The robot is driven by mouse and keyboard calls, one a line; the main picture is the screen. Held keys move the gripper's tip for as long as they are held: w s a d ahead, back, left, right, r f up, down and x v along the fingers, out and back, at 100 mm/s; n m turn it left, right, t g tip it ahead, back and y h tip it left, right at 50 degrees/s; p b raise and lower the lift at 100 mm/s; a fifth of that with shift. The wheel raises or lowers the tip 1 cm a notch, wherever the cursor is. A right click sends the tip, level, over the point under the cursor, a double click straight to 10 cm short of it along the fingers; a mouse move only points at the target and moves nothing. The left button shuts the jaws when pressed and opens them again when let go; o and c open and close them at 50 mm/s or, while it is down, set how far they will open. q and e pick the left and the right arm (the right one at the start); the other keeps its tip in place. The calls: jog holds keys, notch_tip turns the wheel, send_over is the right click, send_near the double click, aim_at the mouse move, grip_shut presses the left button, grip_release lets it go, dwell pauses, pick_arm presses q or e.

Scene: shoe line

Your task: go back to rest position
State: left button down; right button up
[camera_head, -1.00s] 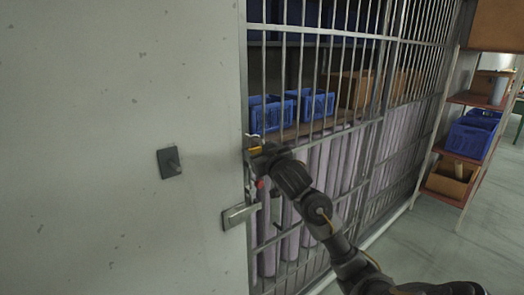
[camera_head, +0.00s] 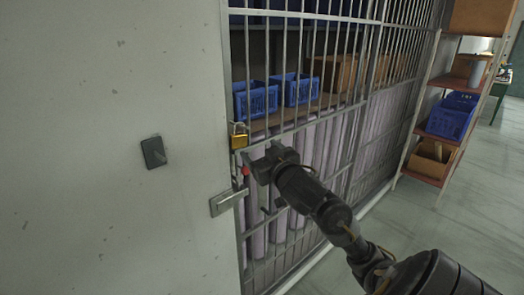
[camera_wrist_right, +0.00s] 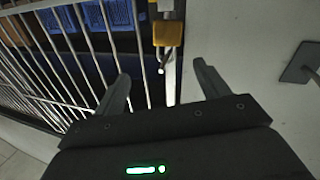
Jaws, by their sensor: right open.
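My right gripper (camera_head: 254,172) is in front of the barred gate, just below and to the right of a brass padlock (camera_head: 238,138). In the right wrist view its two fingers (camera_wrist_right: 160,70) are spread apart with nothing between them. The padlock (camera_wrist_right: 167,34) hangs at the gate's edge beyond the fingertips, apart from them. My right arm reaches in from the lower right. My left gripper is not in view.
The barred gate (camera_head: 301,45) meets a grey wall panel (camera_head: 80,150) with a latch handle (camera_head: 228,201) and a dark plate (camera_head: 153,152). Blue crates (camera_head: 256,99) sit behind the bars. A shelf rack (camera_head: 436,162) stands at right; the floor (camera_head: 480,215) beside it is clear.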

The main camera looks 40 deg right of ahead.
jog(key=shift+d, duration=0.1)
jog(key=w+d+f+g+y+b, duration=0.1)
jog(key=w+f+g, duration=0.15)
jog(key=f, duration=1.15)
jog(key=w+d+f+g+y, duration=0.15)
jog(key=w+f, duration=0.25)
jog(key=f, duration=1)
jog(key=s+a+f+n+g+b, duration=0.15)
jog(key=s+f, duration=0.25)
jog(key=f, duration=0.9)
jog(key=s+a+f+g, duration=0.2)
jog(key=s+f+g, duration=0.1)
jog(key=f, duration=1)
jog(key=s+a+f+n+g+y, duration=0.1)
jog(key=s+a+f+g, duration=0.3)
jog(key=s+f, duration=0.95)
jog(key=s+a+f+g+y, duration=0.1)
jog(key=s+a+f, duration=0.5)
jog(key=s+f, duration=0.75)
jog(key=s+a+f+g, duration=0.1)
jog(key=s+a, duration=0.1)
jog(key=s, duration=0.6)
jog(key=s+a+f+n+g+b, duration=0.1)
jog(key=s+a+f, duration=0.1)
jog(key=s, duration=0.7)
jog(key=shift+a+f+y, duration=0.2)
jog(key=shift+a+y, duration=0.15)
jog(key=shift+g, duration=0.25)
